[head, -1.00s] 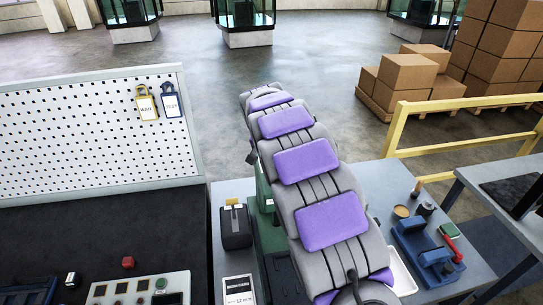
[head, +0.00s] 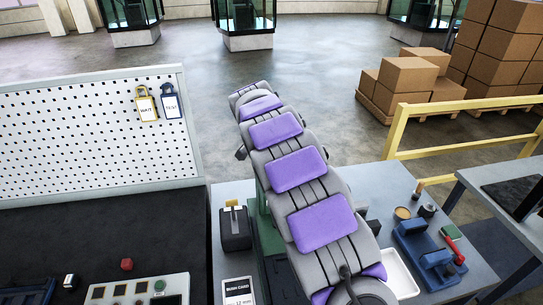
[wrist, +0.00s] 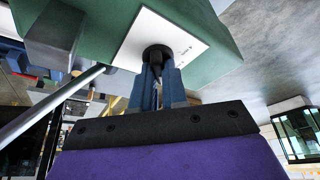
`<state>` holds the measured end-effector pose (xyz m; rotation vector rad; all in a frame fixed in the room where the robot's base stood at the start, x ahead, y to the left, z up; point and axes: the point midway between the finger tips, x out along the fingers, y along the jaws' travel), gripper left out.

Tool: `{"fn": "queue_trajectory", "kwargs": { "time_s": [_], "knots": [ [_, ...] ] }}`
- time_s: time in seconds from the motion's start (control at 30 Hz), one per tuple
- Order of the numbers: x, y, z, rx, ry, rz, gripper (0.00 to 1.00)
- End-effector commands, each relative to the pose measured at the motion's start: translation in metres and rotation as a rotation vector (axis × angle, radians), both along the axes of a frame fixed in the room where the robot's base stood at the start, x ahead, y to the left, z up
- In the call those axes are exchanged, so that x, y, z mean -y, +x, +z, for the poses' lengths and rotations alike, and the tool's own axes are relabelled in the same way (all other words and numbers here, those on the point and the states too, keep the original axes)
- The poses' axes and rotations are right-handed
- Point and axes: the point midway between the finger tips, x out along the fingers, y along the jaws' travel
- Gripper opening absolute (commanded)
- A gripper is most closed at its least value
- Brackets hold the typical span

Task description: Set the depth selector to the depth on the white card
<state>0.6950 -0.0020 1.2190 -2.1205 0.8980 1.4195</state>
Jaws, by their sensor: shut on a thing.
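The white card (head: 238,291) lies at the bottom of the head view, left of my arm, and reads "12 mm" below a heading. In the wrist view, the depth selector is a black knob (wrist: 155,51) on a white plate (wrist: 132,45), fixed to a green machine body (wrist: 222,52). My gripper (wrist: 158,72) has its blue fingers closed around the knob. The plate's marks are too small and slanted to read, so I cannot tell the selector's setting. In the head view my arm hides my gripper and the selector.
A black box with a yellow top (head: 235,228) stands left of my arm. A blue fixture (head: 428,252), a red-handled tool (head: 453,249) and a white tray (head: 400,275) lie to the right. A bare metal rod (wrist: 55,104) runs close to my gripper in the wrist view.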

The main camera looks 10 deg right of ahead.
Motion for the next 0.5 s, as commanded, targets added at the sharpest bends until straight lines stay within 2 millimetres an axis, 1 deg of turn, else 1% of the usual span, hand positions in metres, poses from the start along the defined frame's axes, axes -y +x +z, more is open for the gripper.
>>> {"fn": "queue_trajectory", "kwargs": {
  "time_s": [0.07,0.1,0.3,0.33,0.5],
  "knots": [
    [-0.0010,-0.0009,-0.0012,-0.004,0.002,-0.001,0.00],
    [-0.0009,-0.0009,-0.0012,-0.004,0.002,-0.001,0.17],
    [-0.0006,0.0001,-0.0008,-0.002,0.001,0.000,0.36],
    [-0.0005,0.0004,-0.0008,-0.002,0.001,0.000,0.38],
    [-0.0002,0.0006,-0.0006,-0.001,0.001,0.000,0.38]
  ]
}}
